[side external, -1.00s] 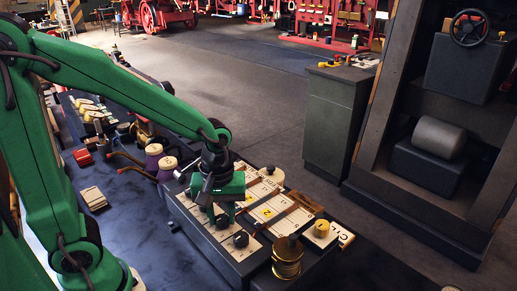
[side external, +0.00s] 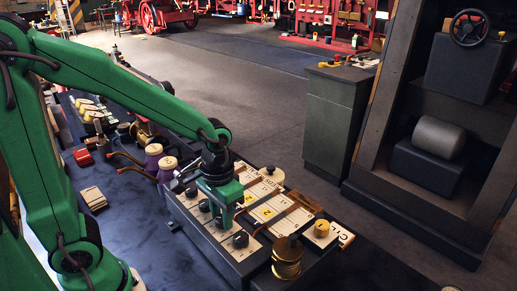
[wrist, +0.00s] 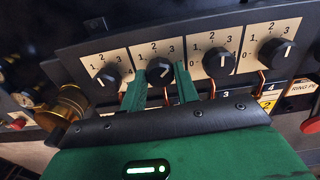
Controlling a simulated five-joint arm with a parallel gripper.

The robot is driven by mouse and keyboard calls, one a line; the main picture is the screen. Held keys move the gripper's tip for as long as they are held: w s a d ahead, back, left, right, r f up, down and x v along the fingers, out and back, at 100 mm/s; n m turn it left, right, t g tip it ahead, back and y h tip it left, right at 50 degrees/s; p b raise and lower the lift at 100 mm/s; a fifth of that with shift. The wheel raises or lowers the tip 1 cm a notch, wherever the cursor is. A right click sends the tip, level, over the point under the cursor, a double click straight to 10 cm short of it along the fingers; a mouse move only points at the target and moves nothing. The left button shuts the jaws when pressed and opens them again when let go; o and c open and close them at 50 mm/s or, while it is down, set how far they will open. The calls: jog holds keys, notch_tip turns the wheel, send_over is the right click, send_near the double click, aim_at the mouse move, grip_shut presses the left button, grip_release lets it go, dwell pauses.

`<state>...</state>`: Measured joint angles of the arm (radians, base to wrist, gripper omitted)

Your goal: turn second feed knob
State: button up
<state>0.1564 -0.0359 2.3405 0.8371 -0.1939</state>
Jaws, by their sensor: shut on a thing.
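A row of black feed knobs stands on cream plates marked 1, 2, 3 in the wrist view. My gripper (wrist: 160,88) has one finger on each side of the second knob from the left (wrist: 160,70), shut on it. The knob's white mark slants up to the right. The neighbouring knobs, one to the left (wrist: 108,77), one to the right (wrist: 220,63) and the far-right one (wrist: 276,53), stand free. In the side view my gripper (side external: 224,220) is down over the row, partly hiding the held knob; the end knob (side external: 240,239) shows nearer the camera.
A brass cylinder (side external: 286,258) stands at the panel's near end, beside a yellow knob (side external: 322,228). Copper-coloured rods run just behind the knobs.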

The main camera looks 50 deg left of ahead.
jog(key=m, duration=0.4)
jog(key=shift+m, duration=2)
jog(key=o, duration=1)
jog(key=shift+c, duration=0.2)
jog(key=shift+r, duration=0.1)
jog(key=shift+r, duration=3.85)
